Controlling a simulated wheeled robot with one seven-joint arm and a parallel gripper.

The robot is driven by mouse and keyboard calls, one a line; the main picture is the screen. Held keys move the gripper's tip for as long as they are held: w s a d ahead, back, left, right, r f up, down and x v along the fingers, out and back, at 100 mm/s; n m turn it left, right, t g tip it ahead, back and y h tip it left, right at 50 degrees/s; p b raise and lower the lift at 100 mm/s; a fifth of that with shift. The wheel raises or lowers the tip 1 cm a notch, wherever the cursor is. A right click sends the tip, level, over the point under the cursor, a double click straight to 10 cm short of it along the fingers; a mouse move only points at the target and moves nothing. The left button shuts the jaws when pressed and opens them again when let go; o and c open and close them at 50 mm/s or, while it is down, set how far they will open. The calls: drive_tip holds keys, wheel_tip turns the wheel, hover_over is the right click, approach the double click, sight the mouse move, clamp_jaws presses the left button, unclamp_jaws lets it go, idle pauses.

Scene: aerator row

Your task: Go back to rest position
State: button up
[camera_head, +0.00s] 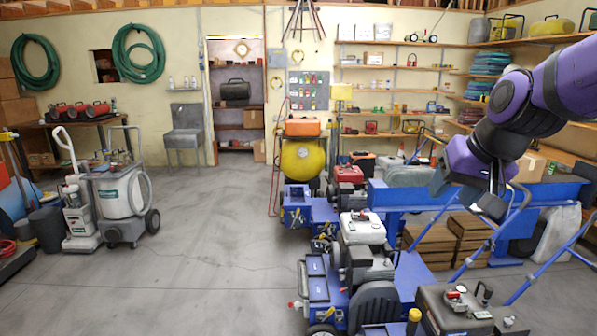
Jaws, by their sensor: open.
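My arm comes in from the right edge, purple and black, and bends down. My gripper (487,205) hangs at its end, in front of the blue machine frame. It is open, and I see nothing between its fingers. It looks apart from the machines below, though the depth between them is hard to judge.
Blue engine machines (360,270) fill the lower middle and right. A grey sprayer cart (118,208) stands at the left. The concrete floor (215,225) between is clear.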

drive_tip(key=s+d+h, duration=0.1)
drive_tip(key=s+d, duration=0.1)
drive_tip(key=s, duration=0.6)
drive_tip(key=s+d+r+n, duration=0.1)
drive_tip(key=s+d, duration=0.1)
drive_tip(key=s, duration=0.7)
drive_tip(key=shift+s+r+n+h, duration=0.15)
drive_tip(key=shift+n+h, duration=0.15)
drive_tip(key=shift+h, duration=0.1)
